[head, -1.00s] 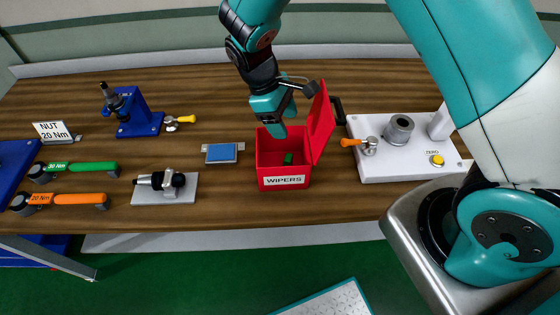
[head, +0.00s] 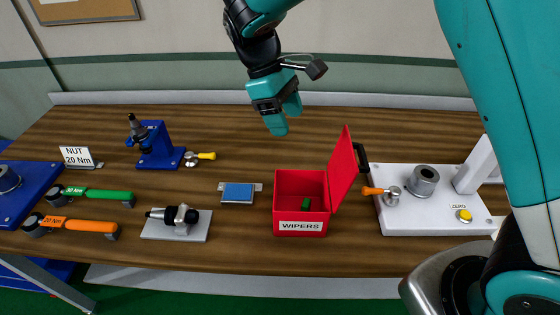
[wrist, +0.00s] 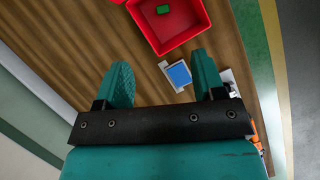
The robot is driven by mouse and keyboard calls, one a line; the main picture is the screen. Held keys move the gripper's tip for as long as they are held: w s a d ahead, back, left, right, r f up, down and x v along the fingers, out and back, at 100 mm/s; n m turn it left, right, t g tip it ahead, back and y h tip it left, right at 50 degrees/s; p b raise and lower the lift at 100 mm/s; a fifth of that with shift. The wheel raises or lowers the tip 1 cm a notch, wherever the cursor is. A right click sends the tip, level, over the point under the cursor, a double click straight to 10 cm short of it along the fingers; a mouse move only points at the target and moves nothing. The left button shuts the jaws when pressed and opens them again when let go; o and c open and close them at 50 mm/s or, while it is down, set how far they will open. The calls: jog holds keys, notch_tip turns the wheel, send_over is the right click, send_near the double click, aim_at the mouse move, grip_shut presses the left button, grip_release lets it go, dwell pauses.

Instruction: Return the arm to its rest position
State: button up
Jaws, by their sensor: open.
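My gripper (head: 284,116) is raised above the back of the workbench, with its fingers pointing down. In the wrist view my gripper (wrist: 162,86) shows two teal fingers spread apart with nothing between them. The red WIPERS box (head: 302,182) stands below and in front of my gripper with its lid (head: 343,170) open to the right. A small green piece (head: 306,203) lies inside the box. The box also shows at the top of the wrist view (wrist: 170,40).
A blue pad on a grey holder (head: 238,193) lies left of the box. A white gauge stand (head: 432,215) is at the right. A micrometer on a plate (head: 178,225), green (head: 95,193) and orange (head: 78,224) wrenches and a blue fixture (head: 156,145) are at the left.

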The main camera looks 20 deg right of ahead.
jog(key=s+r+m+t+y+b, duration=0.2)
jog(key=s+y+b, duration=0.3)
jog(key=s, duration=1.7)
jog(key=y, duration=0.2)
jog(key=shift+s+m+t+y+b, duration=0.3)
jog(key=shift+m+t+b, duration=0.05)
jog(key=shift+m+t, duration=0.05)
jog(key=shift+d, duration=0.1)
